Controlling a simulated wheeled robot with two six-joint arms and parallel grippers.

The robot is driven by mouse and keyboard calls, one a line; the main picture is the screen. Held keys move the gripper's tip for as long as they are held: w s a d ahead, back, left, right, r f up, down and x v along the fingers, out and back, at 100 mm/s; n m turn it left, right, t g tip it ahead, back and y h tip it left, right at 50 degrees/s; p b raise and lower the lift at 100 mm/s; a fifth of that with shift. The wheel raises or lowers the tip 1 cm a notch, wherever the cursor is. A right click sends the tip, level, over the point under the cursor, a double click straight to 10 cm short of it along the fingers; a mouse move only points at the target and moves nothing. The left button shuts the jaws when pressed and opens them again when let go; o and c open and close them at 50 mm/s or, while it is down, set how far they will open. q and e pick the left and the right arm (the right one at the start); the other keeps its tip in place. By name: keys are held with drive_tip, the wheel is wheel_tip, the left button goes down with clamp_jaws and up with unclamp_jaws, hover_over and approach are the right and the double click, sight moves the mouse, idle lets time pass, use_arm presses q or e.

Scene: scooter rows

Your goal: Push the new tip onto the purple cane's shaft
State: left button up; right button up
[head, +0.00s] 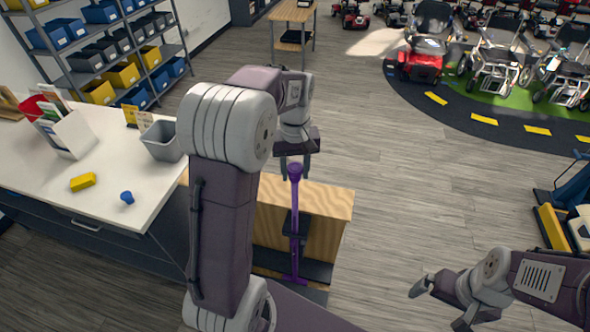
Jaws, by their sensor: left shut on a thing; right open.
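The purple cane (295,225) stands upright against the wooden stand (327,222), its lower end at a dark shelf. A wider purple tip (295,171) is at the top of its shaft. I cannot tell whether it is fully seated or only resting there. My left gripper (295,167) points down from above, its fingers on either side of this tip and shut on it. My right gripper (417,289) is open and empty at the lower right, well away from the cane.
A white counter (60,165) on the left holds a small blue cone-shaped piece (127,197), a yellow block (82,182) and a grey bin (162,141). Shelves with bins (100,50) stand behind. Parked scooters (425,45) are far right. The floor between is clear.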

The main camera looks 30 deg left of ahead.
use_arm(q)
drive_tip(key=shift+f, duration=0.3)
drive_tip(key=o, duration=2.2)
wheel_tip(320, 180, up, 9)
drive_tip(key=p, duration=0.8)
drive_tip(key=shift+r+p, duration=0.1)
drive_tip(key=shift+p, duration=0.2)
